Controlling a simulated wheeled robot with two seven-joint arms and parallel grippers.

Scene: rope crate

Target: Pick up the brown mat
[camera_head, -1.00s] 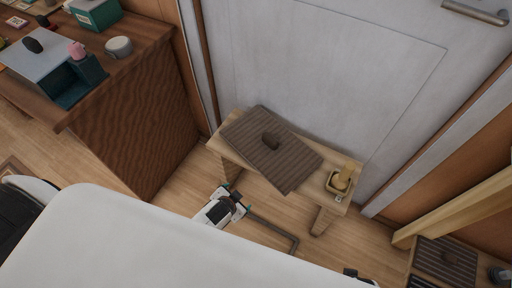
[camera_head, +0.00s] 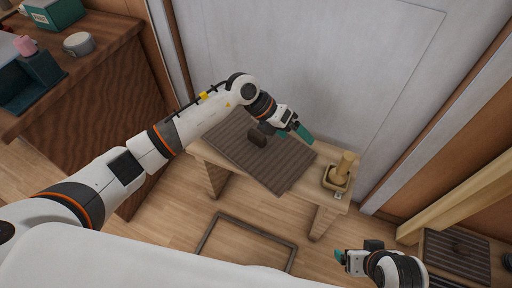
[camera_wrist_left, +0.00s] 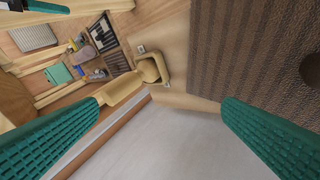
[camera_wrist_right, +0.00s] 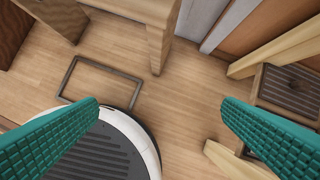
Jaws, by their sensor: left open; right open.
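The brown ribbed mat (camera_head: 235,150) lies on a light wooden bench (camera_head: 212,174) against the pale door, with a dark brown lump (camera_head: 257,138) on it. The mat also fills the upper right of the left wrist view (camera_wrist_left: 240,50). My left gripper (camera_head: 298,134) is open and empty, above the mat's back right edge. In the left wrist view its green fingers are spread wide, with the mat's edge near the right one. My right gripper (camera_head: 343,257) is open and empty, low at the right, away from the bench.
A small tan box (camera_head: 336,180) with a yellowish object in it stands at the bench's right end. A similar ribbed dark top (camera_head: 455,253) lies at lower right. A dark rectangular frame (camera_head: 205,237) lies on the floor. A wooden counter (camera_head: 95,75) stands at left.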

